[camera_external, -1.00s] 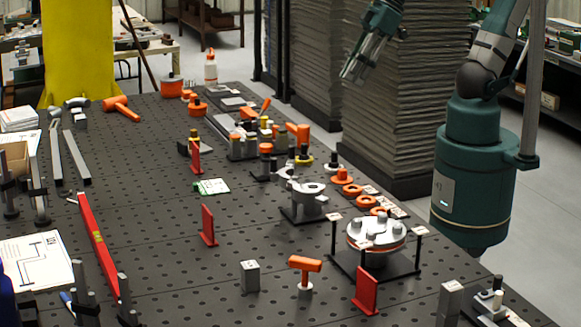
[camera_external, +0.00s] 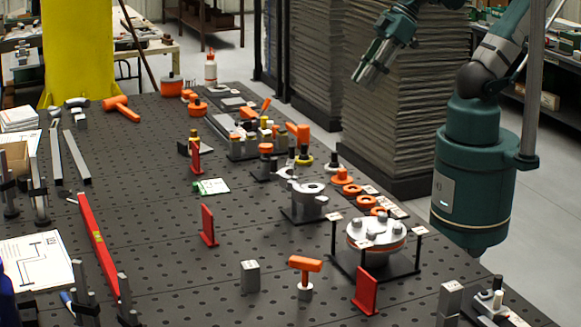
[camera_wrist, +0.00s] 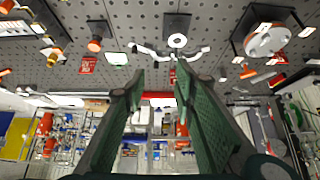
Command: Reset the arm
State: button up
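My arm's gripper (camera_external: 369,70) hangs high beyond the right edge of the perforated table, in front of the grey stacked column, in the external view. It points down and to the left and touches nothing. In the wrist view my gripper (camera_wrist: 160,82) has two green fingers standing apart, with nothing held between them. The dark table (camera_external: 150,235) lies well below it.
The table carries a flanged disc on a stand (camera_external: 376,232), a grey ring fixture (camera_external: 308,198), an orange-handled tool (camera_external: 305,265), red brackets (camera_external: 208,225) and a long red bar (camera_external: 97,240). A yellow column (camera_external: 92,45) stands at the back left. Air around my gripper is clear.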

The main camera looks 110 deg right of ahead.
notch_tip(320, 180, down, 10)
jog(key=b, duration=1)
jog(key=shift+f, duration=0.1)
dwell(0.7)
